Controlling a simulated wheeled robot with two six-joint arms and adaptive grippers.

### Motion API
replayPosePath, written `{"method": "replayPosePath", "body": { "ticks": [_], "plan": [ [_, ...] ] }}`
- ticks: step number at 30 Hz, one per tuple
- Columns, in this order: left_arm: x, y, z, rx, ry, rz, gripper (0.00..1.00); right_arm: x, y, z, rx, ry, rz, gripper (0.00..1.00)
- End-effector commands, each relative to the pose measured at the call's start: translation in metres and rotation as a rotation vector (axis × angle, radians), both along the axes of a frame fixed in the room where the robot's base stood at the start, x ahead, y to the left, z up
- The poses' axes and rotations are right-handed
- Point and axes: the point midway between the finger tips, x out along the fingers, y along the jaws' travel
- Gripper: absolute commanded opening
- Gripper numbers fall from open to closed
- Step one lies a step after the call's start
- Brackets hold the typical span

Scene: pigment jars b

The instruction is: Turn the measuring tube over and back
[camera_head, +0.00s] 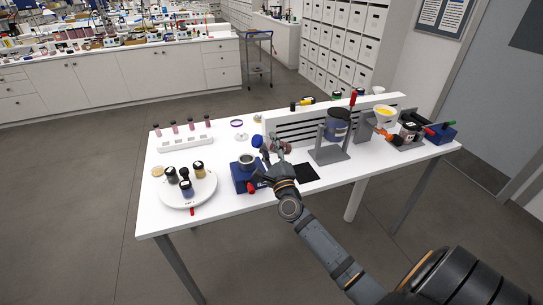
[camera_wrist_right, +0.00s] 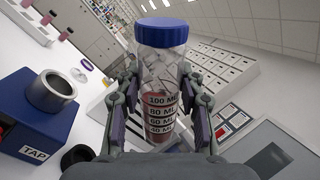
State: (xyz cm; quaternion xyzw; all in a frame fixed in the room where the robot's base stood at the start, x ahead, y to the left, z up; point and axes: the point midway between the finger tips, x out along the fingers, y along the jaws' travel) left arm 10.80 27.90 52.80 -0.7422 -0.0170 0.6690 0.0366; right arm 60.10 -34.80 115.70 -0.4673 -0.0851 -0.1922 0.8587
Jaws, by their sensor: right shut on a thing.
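The measuring tube (camera_wrist_right: 161,65) is clear, with a blue cap (camera_wrist_right: 161,32), black ML marks and reddish content low down. My right gripper (camera_wrist_right: 158,115) is shut around its body in the right wrist view, cap beyond the fingertips. In the head view my right gripper (camera_head: 270,150) is above the table, by the blue tap block. The blue cap shows there too (camera_head: 257,141), left of the fingers; the tube seems tilted, though the exact angle is unclear. The tube's lower end is partly hidden by the gripper. My left gripper is out of view.
The blue tap block (camera_head: 243,178) with a metal cup stands close by my right gripper. A blue jar in a stand (camera_head: 336,124) and a black mat (camera_head: 305,173) are at right.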

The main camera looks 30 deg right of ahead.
Motion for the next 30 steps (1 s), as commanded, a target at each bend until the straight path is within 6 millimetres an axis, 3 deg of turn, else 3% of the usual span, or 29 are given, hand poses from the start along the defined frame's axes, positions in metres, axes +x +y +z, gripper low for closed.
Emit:
{"method": "replayPosePath", "body": {
  "ticks": [1, 12, 16, 21, 30],
  "plan": [
    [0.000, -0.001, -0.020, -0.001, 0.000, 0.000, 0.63, 0.000, 0.000, -0.012, -0.087, 0.002, 0.000, 0.00],
    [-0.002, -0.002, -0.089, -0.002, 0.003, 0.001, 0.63, 0.000, 0.002, -0.030, -0.870, 0.031, 0.001, 0.00],
    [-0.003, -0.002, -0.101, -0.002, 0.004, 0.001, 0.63, 0.000, -0.001, -0.032, -1.135, 0.042, 0.001, 0.00],
    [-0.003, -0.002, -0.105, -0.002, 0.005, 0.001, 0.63, 0.000, -0.004, -0.032, -1.345, 0.051, 0.001, 0.00],
    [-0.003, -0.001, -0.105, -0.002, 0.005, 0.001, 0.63, 0.000, -0.006, -0.031, -1.417, 0.054, 0.000, 0.00]
  ]
}}
